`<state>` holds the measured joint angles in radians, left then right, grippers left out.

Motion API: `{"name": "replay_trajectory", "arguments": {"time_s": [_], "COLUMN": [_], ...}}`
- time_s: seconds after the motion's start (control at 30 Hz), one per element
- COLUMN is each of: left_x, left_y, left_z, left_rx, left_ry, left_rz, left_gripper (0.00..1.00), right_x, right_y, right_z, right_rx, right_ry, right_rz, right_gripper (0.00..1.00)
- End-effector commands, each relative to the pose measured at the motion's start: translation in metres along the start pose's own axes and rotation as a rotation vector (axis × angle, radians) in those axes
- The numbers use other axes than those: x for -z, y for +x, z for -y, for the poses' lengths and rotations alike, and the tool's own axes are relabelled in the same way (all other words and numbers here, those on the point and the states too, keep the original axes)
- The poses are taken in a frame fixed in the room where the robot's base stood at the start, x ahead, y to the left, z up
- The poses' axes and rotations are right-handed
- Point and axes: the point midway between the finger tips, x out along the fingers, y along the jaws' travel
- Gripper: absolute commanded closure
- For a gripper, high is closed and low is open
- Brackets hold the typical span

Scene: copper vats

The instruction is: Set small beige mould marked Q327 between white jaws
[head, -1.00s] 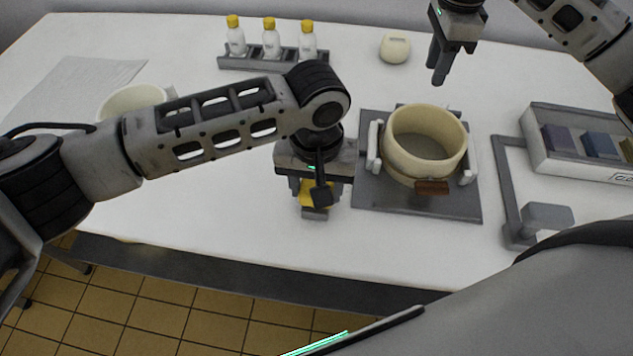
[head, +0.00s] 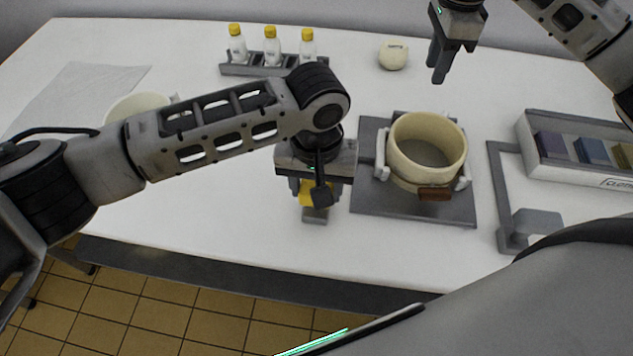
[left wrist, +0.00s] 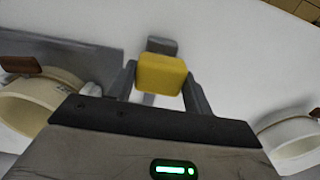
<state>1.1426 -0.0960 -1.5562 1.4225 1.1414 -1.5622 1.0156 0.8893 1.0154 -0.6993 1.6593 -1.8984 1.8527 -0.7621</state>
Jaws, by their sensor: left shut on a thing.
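My left gripper (head: 312,196) is shut on a yellow block (left wrist: 161,74), left of the plate. A grey piece (left wrist: 162,45) shows just beyond the block. My right gripper (head: 438,70) hangs behind the jaws; its finger gap is unclear.
A rack (head: 262,70) holds bottles with yellow caps at the back. A round beige object (head: 393,55) stands near it. At the right are a grey bracket (head: 530,222) and a tray (head: 590,175) with dark blocks. A pale sheet (head: 80,95) lies at the left; the front-left bench is clear.

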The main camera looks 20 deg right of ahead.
Motion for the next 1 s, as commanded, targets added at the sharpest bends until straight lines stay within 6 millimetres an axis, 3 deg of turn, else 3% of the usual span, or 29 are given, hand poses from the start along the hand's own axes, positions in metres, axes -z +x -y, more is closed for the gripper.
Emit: {"name": "replay_trajectory", "arguments": {"time_s": [0.07,0.1,0.17,0.57,0.77,1.0], "left_x": [-0.002,-0.002,-0.002,0.000,0.001,0.000], "left_y": [0.003,0.003,0.003,-0.007,-0.043,-0.102], "left_z": [0.002,0.002,0.002,0.000,0.000,0.000], "left_rx": [0.007,0.007,0.006,0.000,-0.001,0.001], "left_ry": [-0.002,-0.002,-0.002,0.000,0.001,0.001], "left_rz": [0.009,0.009,0.008,0.001,-0.003,-0.001], "left_gripper": [0.72,0.41,0.24,0.24,0.24,0.24], "right_x": [0.000,0.000,0.000,0.000,0.000,0.000], "right_y": [0.001,0.001,0.001,0.001,0.002,0.004], "right_z": [0.000,0.000,0.000,0.000,0.000,0.000], "right_rx": [0.000,0.000,0.000,0.000,0.000,0.000], "right_ry": [0.000,0.000,0.000,0.000,0.000,0.000], "right_rz": [0.000,0.000,0.000,0.000,0.000,0.000], "right_gripper": [0.68,0.68,0.68,0.68,0.68,0.68]}}
